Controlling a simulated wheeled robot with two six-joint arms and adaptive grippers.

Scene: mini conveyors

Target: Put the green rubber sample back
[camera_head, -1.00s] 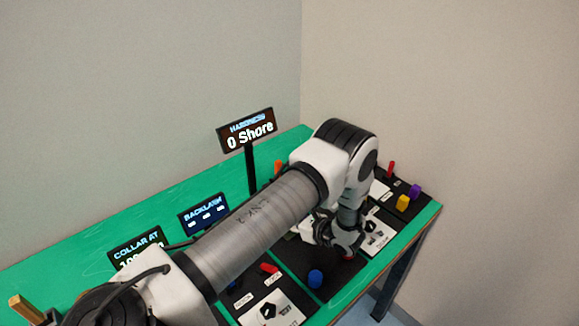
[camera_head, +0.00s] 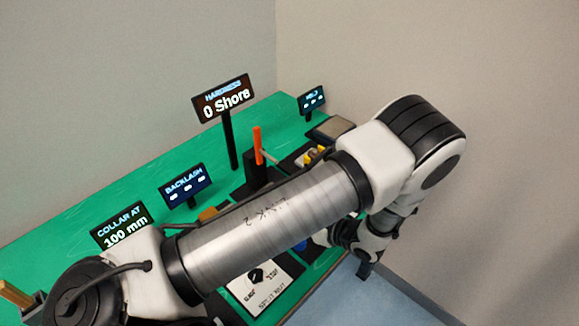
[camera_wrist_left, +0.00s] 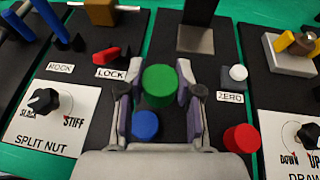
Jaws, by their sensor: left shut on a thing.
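The green rubber sample (camera_wrist_left: 159,85) is a short round green cylinder, seen between the two fingers of my left gripper (camera_wrist_left: 159,95) in the left wrist view. The gripper is shut on it, above a dark panel. A blue cylinder (camera_wrist_left: 145,125) and a red cylinder (camera_wrist_left: 241,138) stand apart on either side below it in the picture. In the head view my left arm hides the sample, and the gripper's fingers are not clear there. My right gripper is not in view.
A white knob (camera_wrist_left: 237,76) sits by the ZERO label, a red lever (camera_wrist_left: 112,54) by LOCK. The hardness display (camera_head: 223,98) reads 0 Shore. An orange handle (camera_head: 257,145) stands upright.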

